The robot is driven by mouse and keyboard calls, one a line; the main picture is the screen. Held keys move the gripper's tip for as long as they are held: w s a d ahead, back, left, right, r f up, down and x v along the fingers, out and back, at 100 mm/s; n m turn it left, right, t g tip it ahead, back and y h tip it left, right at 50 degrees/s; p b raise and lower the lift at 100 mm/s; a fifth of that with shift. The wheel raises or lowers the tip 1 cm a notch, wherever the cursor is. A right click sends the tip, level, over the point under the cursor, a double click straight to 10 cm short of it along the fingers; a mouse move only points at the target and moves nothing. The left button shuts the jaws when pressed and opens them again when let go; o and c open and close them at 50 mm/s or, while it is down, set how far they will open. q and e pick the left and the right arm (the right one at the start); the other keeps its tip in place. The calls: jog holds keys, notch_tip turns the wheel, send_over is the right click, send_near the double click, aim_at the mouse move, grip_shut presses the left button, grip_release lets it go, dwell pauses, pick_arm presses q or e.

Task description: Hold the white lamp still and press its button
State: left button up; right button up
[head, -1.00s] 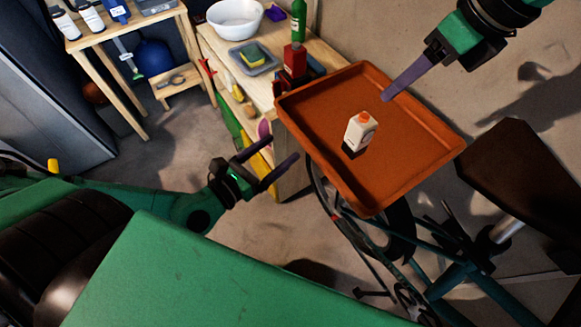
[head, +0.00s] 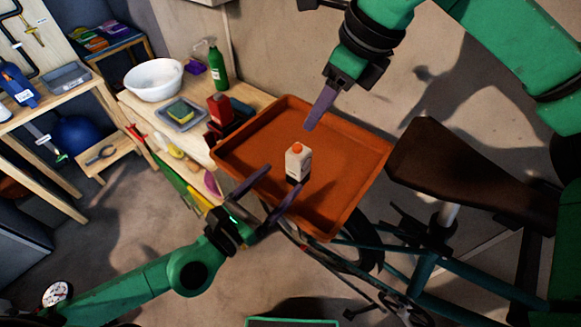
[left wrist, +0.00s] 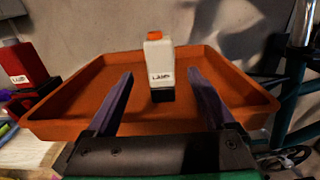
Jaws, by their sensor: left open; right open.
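The white lamp (head: 297,161) stands upright on the orange tray (head: 345,205), with an orange button on top and a dark base. In the left wrist view the lamp (left wrist: 159,60) shows a "LAMP" label and sits ahead of and between my fingers. My left gripper (head: 268,188) is open at the tray's near edge, its fingers pointing toward the lamp, apart from it. My right gripper (head: 314,126) hangs above the tray just behind and above the lamp, pointing down, not touching it; only one finger shows clearly.
A red lamp-like bottle (head: 220,108) stands left of the tray; in the left wrist view, it (left wrist: 22,65) also bears a label. A wooden bench (head: 140,108) holds a white bowl (head: 153,82) and a green bottle (head: 217,68). A bicycle seat (head: 470,178) is at right.

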aim_at(292, 168)
pick_arm(q)
jog(key=x, duration=0.4)
jog(key=shift+d, duration=0.1)
jog(key=shift+w+d, duration=0.2)
jog(key=shift+w, duration=0.2)
grip_shut()
pick_arm(e)
grip_shut()
dwell(1.3)
